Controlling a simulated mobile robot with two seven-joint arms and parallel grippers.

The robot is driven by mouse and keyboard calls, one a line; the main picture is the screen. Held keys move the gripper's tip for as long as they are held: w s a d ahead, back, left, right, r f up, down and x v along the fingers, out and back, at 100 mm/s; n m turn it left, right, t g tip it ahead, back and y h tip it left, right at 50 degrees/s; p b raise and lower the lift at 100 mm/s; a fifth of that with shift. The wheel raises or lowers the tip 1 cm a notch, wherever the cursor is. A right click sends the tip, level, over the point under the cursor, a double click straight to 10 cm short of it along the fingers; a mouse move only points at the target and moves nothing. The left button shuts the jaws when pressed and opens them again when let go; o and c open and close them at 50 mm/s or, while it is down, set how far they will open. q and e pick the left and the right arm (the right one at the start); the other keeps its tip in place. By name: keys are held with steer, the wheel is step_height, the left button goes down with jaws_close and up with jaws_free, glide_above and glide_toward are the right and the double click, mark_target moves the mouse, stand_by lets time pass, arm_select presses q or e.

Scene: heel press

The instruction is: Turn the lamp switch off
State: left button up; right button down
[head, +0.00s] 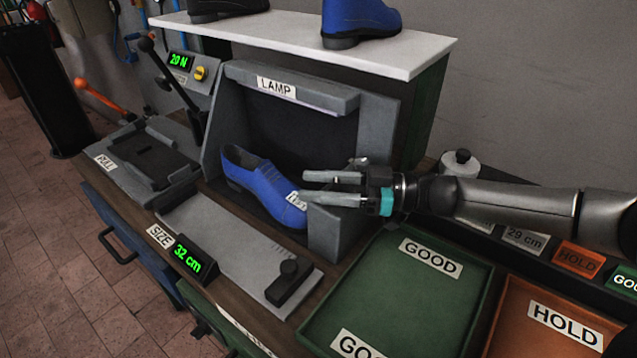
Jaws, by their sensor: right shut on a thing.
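The lamp booth (341,103) is a grey box with a LAMP label and a dark inside. A pale strip (318,105) shows under its top edge. I cannot make out the lamp switch. A blue shoe (250,176) with a small white tag (296,201) is in the booth, toe towards the front. My right gripper (302,187) reaches in from the right across the booth's right wall. Its fingertips are at the tagged part of the shoe, and it is shut on the shoe; the exact contact is hard to see. My left gripper is not in view.
A white shelf (300,36) with shoes stands behind the booth. In front are a size gauge (186,256) reading 32 cm and a dark slider (288,281). A green GOOD tray (398,290) and an orange HOLD tray (510,325) lie to the right. A pull press (152,155) stands left.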

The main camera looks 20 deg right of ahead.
stand_by(0.4)
steer(key=shift+c, duration=1.6)
jaws_free()
steer(key=v, duration=1.5)
steer(key=shift+d+r, duration=0.1)
